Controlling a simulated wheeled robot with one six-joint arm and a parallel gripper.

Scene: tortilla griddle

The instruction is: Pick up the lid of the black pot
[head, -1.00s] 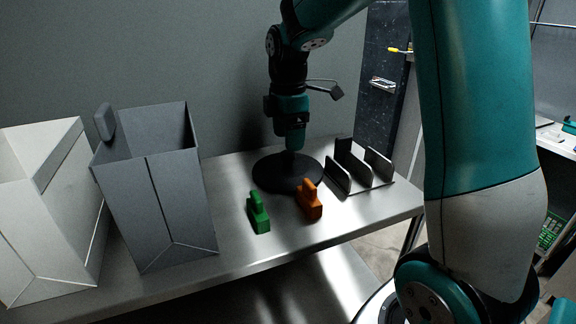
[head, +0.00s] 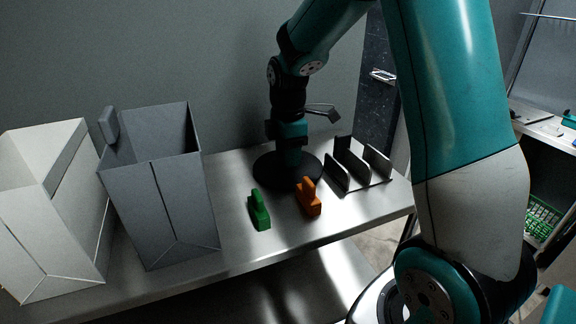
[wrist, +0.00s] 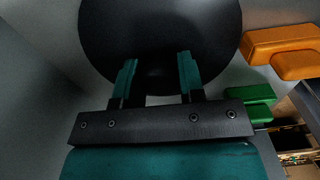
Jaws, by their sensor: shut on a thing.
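The lid is a round black disc (head: 266,174) low over the metal table, in the middle of the head view. It also fills the top of the wrist view (wrist: 205,35). My gripper (head: 290,166) points straight down at the disc's middle. In the wrist view my two teal fingers (wrist: 157,62) stand apart over the disc's centre, shut on its dark knob, which is hard to make out between them. I cannot tell whether the disc touches the table. No pot body can be made out.
A grey bin (head: 165,205) and a white bin (head: 50,215) stand left. A wall is behind.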

